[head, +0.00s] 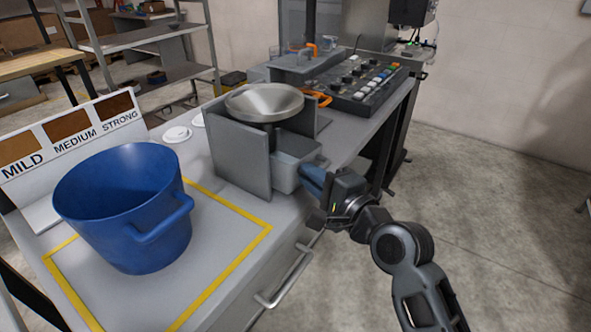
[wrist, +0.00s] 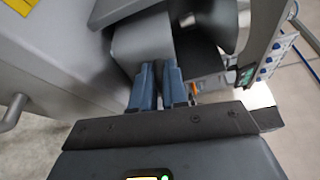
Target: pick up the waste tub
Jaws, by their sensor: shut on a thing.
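The waste tub (head: 291,173) appears to be the small light-grey box tucked into the grey stand, below the round metal bowl. My gripper (head: 315,180) reaches it from the right, its blue fingers shut at the tub's near right side. In the wrist view, the two blue fingers (wrist: 158,84) are close together at the grey tub (wrist: 140,45). The exact part between the fingertips is hidden. The tub is still inside the stand; I cannot tell whether it is lifted.
The metal bowl (head: 264,101) sits on the grey stand (head: 240,160) just above. A blue bucket (head: 125,215) stands inside a yellow outline at left. A control panel (head: 370,82) lies behind. A drawer handle (head: 285,278) juts from the counter front. Floor at right is clear.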

